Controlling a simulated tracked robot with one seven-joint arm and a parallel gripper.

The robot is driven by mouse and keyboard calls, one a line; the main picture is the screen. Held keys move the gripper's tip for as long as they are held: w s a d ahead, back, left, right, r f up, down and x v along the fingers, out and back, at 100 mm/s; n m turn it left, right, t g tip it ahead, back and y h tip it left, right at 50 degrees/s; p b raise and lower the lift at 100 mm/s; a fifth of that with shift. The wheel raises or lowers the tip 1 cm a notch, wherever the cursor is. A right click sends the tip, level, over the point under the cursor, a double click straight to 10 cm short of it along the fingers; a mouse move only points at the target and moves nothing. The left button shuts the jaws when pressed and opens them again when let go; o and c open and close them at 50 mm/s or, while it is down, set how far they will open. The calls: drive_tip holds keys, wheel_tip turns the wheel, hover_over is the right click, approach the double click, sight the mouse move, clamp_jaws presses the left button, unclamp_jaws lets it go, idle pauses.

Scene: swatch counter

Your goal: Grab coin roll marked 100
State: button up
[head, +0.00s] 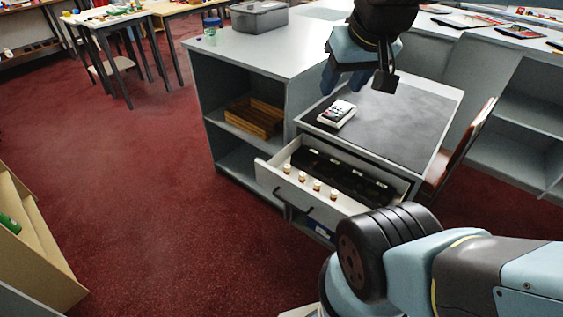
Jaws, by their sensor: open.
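Several small upright rolls, orange-brown with pale tops, stand in a row in the front part of an open white drawer (269,174). These look like the coin rolls; the leftmost roll (287,169) and the rightmost roll (333,193) are both clear of my arm. Their markings are too small to read, so I cannot tell which is marked 100. A black tray (345,176) with small white labels lies behind them in the drawer.
A white card terminal or calculator (337,113) lies on the dark desk top (395,120). A brown chair (466,145) stands at right. Red floor at left is clear.

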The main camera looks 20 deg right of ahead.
drive_tip(key=shift+o, duration=0.4)
drive_tip(key=w+a+f+m+g+y, duration=0.1)
drive_tip(key=w+f+m+g+y, duration=0.2)
drive_tip(key=w+f, duration=0.6)
drive_tip(key=shift+w+a+f+m+g+y, duration=0.2)
drive_tip(key=shift+w+a+m+g+y, duration=0.1)
drive_tip(key=shift+w+m+g, duration=0.4)
drive_tip(key=m+y, duration=0.7)
drive_tip(key=m, duration=0.4)
approach(289, 166)
drive_tip(key=s+a+r, duration=0.3)
drive_tip(key=r, duration=0.3)
drive_tip(key=s+a+r, duration=0.2)
drive_tip(key=r, duration=0.4)
drive_tip(key=d+f+m+t, duration=0.1)
drive_tip(key=f+m, duration=0.1)
drive_tip(key=f, duration=0.3)
drive_tip(key=w+d+f+m+t+y, duration=0.1)
drive_tip(key=f+m+t, duration=0.1)
drive_tip(key=f+m, duration=0.1)
drive_tip(key=w+d+f+m+t, duration=0.1)
drive_tip(key=f+m+t, duration=0.1)
drive_tip(key=f, duration=0.4)
drive_tip(key=shift+d+f+m+y, duration=0.3)
drive_tip(key=shift+f+m, duration=0.05)
drive_tip(key=shift+m, duration=0.15)
drive_tip(key=shift+x, duration=3.75)
drive_tip(key=shift+d+f, duration=0.1)
drive_tip(key=shift+c, duration=0.5)
clamp_jaws()
